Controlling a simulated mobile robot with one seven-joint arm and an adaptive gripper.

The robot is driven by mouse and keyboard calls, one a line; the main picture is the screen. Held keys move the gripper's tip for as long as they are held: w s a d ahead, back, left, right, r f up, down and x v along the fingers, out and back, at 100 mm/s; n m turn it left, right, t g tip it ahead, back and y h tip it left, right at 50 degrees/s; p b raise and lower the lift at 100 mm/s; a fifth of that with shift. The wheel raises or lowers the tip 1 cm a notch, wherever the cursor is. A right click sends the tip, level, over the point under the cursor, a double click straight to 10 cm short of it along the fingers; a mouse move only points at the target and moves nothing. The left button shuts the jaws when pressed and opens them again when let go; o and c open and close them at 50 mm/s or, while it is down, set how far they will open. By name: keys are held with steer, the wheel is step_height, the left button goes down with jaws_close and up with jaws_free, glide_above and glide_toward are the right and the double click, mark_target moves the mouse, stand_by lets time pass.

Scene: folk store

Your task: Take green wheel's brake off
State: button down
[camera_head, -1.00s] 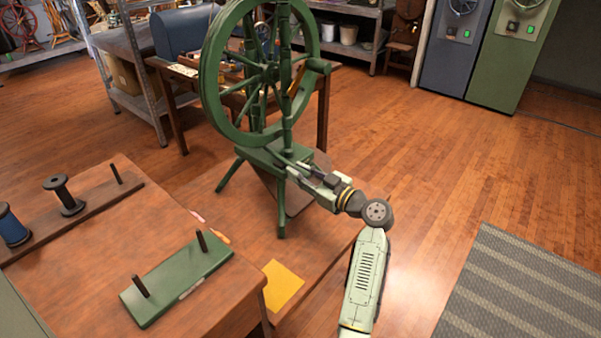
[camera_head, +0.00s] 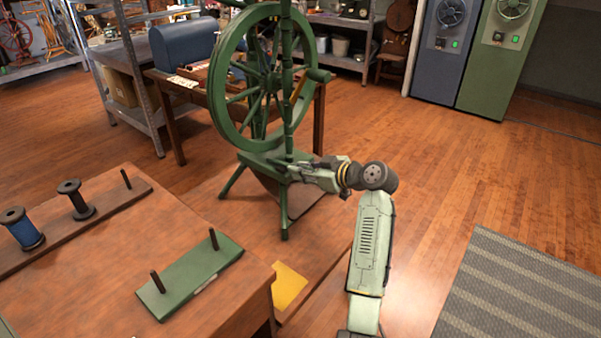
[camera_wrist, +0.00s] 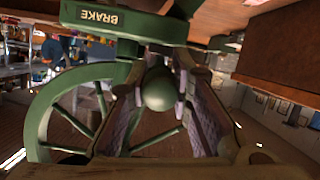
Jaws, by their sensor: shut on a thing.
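The green spinning wheel (camera_head: 226,108) stands upright on the low wooden platform in the middle of the head view. Its spoked rim also shows in the wrist view (camera_wrist: 42,115). A green bar marked BRAKE (camera_wrist: 130,22) crosses the top of the wrist view. A round green brake knob (camera_wrist: 158,91) sits below it, between my two finger pads. My gripper (camera_wrist: 162,108) is shut on this knob. In the head view my gripper (camera_head: 294,170) reaches the wheel's bench from the right; the knob is hidden there.
A wooden table (camera_head: 110,285) at front left holds a green board (camera_head: 190,277) with two pegs and a rack with spools (camera_head: 75,200). A yellow sheet (camera_head: 288,286) lies on the platform. A grey striped mat (camera_head: 520,300) is at right. Open floor lies beyond.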

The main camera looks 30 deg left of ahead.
steer(key=shift+a+r+h+p, duration=0.2)
steer(key=shift+r+h+p, duration=0.6)
steer(key=shift+h+p, duration=0.35)
steer(key=c, duration=1.4)
jaws_free()
steer(key=v, duration=1.2)
steer(key=shift+w+r, duration=0.15)
steer(key=shift+w, duration=0.05)
